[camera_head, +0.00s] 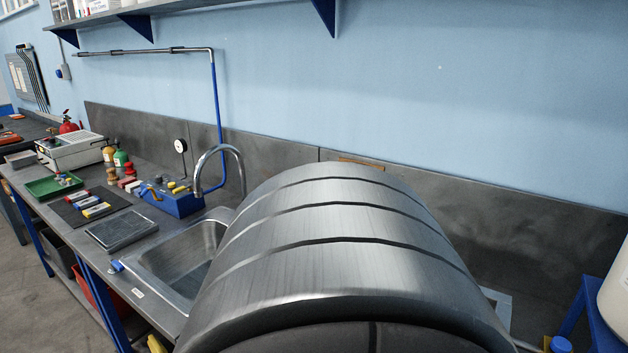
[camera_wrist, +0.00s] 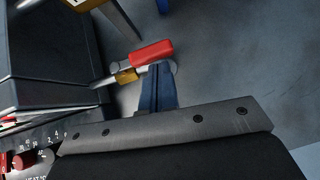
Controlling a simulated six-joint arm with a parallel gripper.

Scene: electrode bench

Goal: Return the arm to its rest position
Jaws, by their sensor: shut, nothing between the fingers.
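My gripper (camera_wrist: 160,72) shows in the wrist view as two narrow blue fingers side by side, reaching up from a dark bolted bar. The fingers are shut and hold nothing. In the picture, a red piece (camera_wrist: 152,53) and a yellow-orange piece (camera_wrist: 127,76) show beside the fingertips; I cannot tell whether they touch. The head view does not show my gripper, and a large curved shape close to the camera hides its lower middle.
In the wrist view, a dark box-like thing (camera_wrist: 50,50) stands at left, with a panel of knobs (camera_wrist: 25,160) below it. Grey floor (camera_wrist: 250,60) lies at right. In the head view, a bench at left carries a sink (camera_head: 180,262), a tap (camera_head: 243,165) and a green tray (camera_head: 45,189).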

